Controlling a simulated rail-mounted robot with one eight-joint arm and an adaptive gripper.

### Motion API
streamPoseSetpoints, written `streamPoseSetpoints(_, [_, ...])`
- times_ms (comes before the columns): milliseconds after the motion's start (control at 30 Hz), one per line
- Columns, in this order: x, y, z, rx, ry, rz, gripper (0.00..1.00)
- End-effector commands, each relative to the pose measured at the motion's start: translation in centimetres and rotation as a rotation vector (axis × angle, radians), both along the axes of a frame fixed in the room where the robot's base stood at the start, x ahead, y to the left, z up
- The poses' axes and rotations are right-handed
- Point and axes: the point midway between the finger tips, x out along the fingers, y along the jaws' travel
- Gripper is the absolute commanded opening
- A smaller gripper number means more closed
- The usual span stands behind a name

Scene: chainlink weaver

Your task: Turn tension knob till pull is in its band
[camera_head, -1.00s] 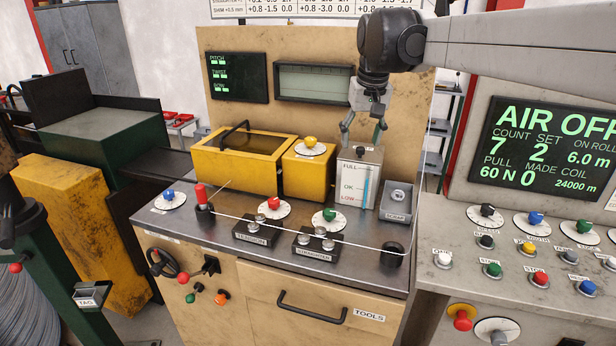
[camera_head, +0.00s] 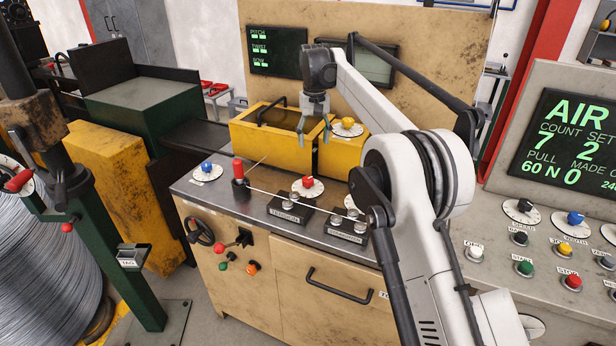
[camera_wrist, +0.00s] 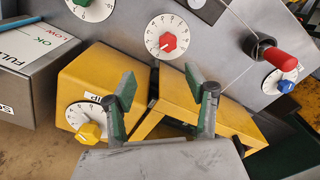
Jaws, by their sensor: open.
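A red knob (camera_head: 308,182) on a white dial stands on the steel bench top behind a small roller block labelled TENSION (camera_head: 289,210). It also shows in the wrist view, the red knob (camera_wrist: 168,42) beyond my fingers. The control panel screen (camera_head: 570,150) at the right reads PULL 60 N. My gripper (camera_head: 314,138) hangs above and behind the red knob, in front of the yellow box. In the wrist view my gripper (camera_wrist: 160,84) has its fingers apart with nothing between them. It does not touch the red knob.
A yellow box (camera_head: 265,128) with a black handle and a smaller yellow box with a yellow knob (camera_head: 347,124) stand behind. A wire runs across the bench from the red-handled post (camera_head: 239,172). A blue knob (camera_head: 207,167) is at left. My arm hides the bench's right part.

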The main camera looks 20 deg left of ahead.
Motion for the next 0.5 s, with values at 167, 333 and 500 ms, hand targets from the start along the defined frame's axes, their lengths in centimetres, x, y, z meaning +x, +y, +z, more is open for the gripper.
streamPoseSetpoints(167, [-0.2,1.7,-1.6,-0.010,0.015,0.018,0.50])
streamPoseSetpoints(333, [-0.3,2.0,-2.6,-0.012,0.019,0.022,0.50])
streamPoseSetpoints(500, [-0.3,1.9,-4.9,-0.012,0.019,0.021,0.50])
